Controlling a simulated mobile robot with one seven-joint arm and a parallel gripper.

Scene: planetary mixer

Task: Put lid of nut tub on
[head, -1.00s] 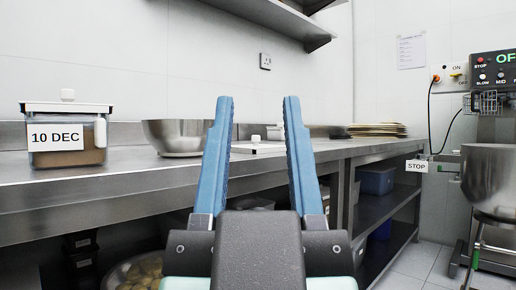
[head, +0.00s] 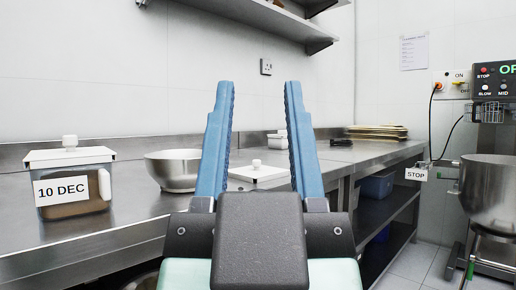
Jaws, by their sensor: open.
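My gripper (head: 260,90) is open and empty, its two blue fingers pointing up in the picture, over the view of the counter. A flat white lid with a small knob (head: 257,173) lies on the steel counter and shows between the fingers. A clear tub labelled 10 DEC (head: 73,204), with brown contents, stands at the left under a white knobbed lid (head: 50,156). A small white container (head: 277,141) stands farther back, partly hidden by the right finger. I cannot tell for sure which tub is the nut tub.
A steel bowl (head: 176,172) stands between the labelled tub and the gripper. The steel counter (head: 130,226) runs along the wall. A flat stack (head: 377,131) and a dark object (head: 341,142) lie at its far end. The mixer bowl (head: 489,192) is at the right.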

